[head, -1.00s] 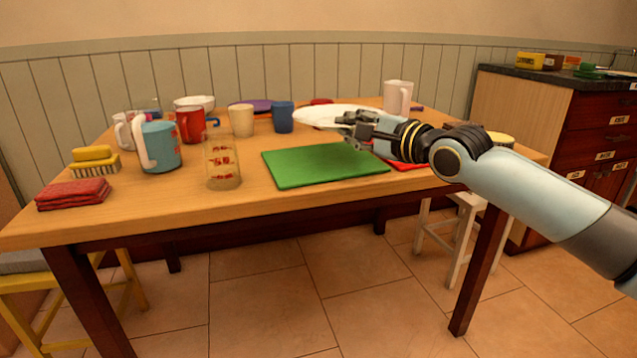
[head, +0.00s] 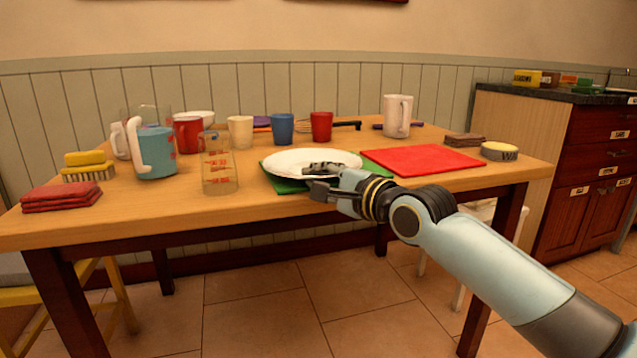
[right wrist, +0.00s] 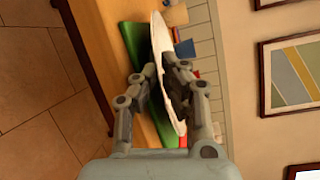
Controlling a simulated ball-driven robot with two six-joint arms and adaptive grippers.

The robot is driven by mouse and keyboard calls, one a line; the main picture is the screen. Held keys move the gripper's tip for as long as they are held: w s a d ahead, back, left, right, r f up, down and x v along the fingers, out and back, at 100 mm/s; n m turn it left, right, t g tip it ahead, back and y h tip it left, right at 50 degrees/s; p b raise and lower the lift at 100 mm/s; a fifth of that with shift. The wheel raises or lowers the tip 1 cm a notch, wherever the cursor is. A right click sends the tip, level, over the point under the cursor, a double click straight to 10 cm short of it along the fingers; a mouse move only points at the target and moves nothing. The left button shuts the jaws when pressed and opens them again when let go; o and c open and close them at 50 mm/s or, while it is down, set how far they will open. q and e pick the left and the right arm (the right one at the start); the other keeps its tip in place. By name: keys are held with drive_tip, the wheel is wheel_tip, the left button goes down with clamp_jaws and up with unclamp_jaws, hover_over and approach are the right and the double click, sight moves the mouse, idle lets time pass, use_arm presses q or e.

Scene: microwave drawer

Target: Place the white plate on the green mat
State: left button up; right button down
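The white plate (head: 290,158) is over the green mat (head: 285,186), which shows along the plate's left and near sides. The right wrist view shows the plate (right wrist: 157,42) edge-on between my right gripper's two fingers (right wrist: 163,78), with the green mat (right wrist: 132,38) beside it. My right gripper (head: 322,180) is shut on the plate's near right rim, one finger above and one below. I cannot tell whether the plate touches the mat. My left gripper is not in view.
A clear patterned glass (head: 220,172) stands close left of the mat. A red mat (head: 422,159) lies to the right. Behind stand a cream cup (head: 240,132), a blue cup (head: 282,129), a red cup (head: 321,126) and a white mug (head: 397,115).

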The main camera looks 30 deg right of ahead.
drive_tip(key=c, duration=1.5)
unclamp_jaws()
drive_tip(key=shift+s, duration=0.1)
